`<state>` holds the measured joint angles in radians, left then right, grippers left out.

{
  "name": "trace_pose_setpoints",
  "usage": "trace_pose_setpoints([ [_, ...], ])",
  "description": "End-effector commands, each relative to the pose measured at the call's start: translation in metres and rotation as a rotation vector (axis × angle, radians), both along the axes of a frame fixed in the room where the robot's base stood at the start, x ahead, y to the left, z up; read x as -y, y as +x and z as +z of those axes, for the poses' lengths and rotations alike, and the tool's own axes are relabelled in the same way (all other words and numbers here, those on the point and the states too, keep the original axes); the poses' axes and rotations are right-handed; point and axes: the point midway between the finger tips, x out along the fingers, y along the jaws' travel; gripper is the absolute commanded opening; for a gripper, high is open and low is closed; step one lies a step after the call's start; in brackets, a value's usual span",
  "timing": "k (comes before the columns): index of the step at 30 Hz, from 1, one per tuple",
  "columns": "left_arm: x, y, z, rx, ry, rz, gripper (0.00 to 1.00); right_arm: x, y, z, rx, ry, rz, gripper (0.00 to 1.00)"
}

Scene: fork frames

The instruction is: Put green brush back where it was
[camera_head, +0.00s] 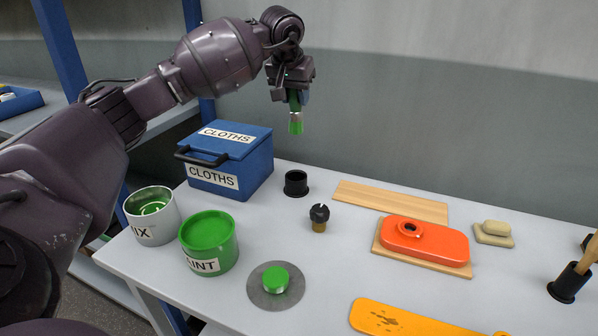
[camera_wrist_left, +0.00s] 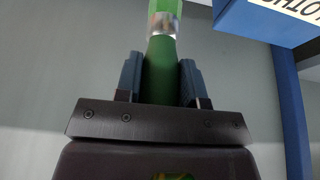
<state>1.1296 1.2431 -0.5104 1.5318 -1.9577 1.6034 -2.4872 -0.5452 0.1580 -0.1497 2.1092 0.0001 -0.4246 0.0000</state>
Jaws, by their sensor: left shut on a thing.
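My left gripper (camera_head: 293,97) is raised at the back of the table and shut on the green brush (camera_head: 296,124). The brush hangs with its green tip down, above and apart from the tabletop. The left wrist view shows the green brush handle (camera_wrist_left: 161,75) between the two fingers, with a metal band and a green tip beyond them. An empty-looking black cup (camera_head: 296,183) stands on the table below the brush. At the right edge, another black cup (camera_head: 568,284) holds something with a wooden handle. My right gripper is out of view.
A blue CLOTHS box (camera_head: 228,160) stands left of the black cup. A MIX can (camera_head: 153,216), green PAINT can (camera_head: 208,243), green-topped disc (camera_head: 275,282), small dark-topped object (camera_head: 319,218), wooden board (camera_head: 390,201) and orange object (camera_head: 424,245) share the white table.

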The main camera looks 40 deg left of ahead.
Motion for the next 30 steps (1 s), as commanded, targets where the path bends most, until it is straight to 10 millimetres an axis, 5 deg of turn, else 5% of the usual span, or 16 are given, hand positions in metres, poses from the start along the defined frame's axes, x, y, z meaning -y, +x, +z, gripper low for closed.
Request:
trace_pose_setpoints([
  [15,0.000,0.000,-0.114,-0.006,-0.002,0.000,0.12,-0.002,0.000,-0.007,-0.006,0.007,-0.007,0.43],
  [30,0.000,0.000,-0.159,-0.006,-0.002,0.001,0.12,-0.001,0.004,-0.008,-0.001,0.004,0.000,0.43],
])
